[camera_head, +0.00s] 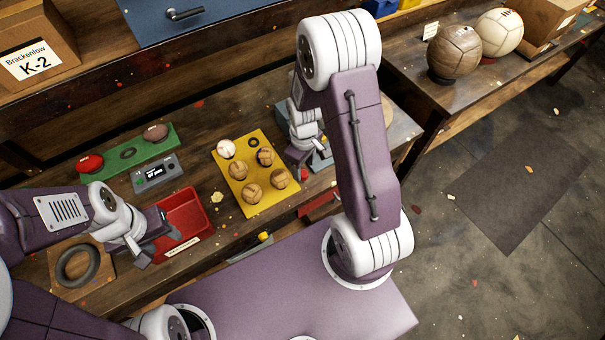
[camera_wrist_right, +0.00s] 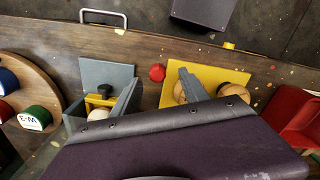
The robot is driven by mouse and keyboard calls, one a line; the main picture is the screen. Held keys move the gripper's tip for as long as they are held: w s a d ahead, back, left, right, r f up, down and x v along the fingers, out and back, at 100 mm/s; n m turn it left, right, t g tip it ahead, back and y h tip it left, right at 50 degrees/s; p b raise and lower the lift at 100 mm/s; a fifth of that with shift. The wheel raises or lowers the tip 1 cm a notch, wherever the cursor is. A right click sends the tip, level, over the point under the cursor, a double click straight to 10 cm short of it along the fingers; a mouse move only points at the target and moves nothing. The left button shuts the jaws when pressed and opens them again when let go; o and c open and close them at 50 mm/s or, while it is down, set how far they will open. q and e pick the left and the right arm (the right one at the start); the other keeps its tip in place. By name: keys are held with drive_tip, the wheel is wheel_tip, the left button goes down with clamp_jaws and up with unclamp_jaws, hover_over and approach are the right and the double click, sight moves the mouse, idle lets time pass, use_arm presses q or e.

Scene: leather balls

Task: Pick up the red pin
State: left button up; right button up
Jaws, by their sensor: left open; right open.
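A small red round-topped piece, likely the red pin (camera_wrist_right: 157,72), stands on the bench between the grey box and the yellow board in the right wrist view. A bit of red shows there in the head view (camera_head: 304,174), mostly hidden by my right gripper. My right gripper (camera_wrist_right: 160,90) is open, its two fingers apart on either side of the red piece in the picture. I cannot tell its height above it. My right gripper also shows in the head view (camera_head: 299,165). My left gripper (camera_head: 157,240) is open and empty by the red tray's left side.
The yellow board (camera_head: 241,198) holds several brown balls and a white one. The grey box (camera_wrist_right: 74,124) is on the red piece's other side. A red tray (camera_head: 198,228), green board (camera_head: 104,163) and grey display device (camera_head: 157,172) lie further left. A round wooden board (camera_wrist_right: 40,78) has coloured pieces.

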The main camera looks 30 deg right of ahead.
sight(304, 173)
drive_tip(key=shift+w+d+f, duration=0.1)
drive_tip(key=shift+w+f, duration=0.05)
drive_tip(key=shift+f, duration=0.25)
wheel_tip(304, 173, down, 5)
drive_tip(key=shift+d+r+p, duration=0.1)
drive_tip(key=shift+r+p, duration=0.1)
drive_tip(key=shift+p, duration=0.35)
drive_tip(key=shift+w+f, duration=0.15)
drive_tip(key=shift+f, duration=0.05)
clamp_jaws()
drive_tip(key=shift+r, duration=0.15)
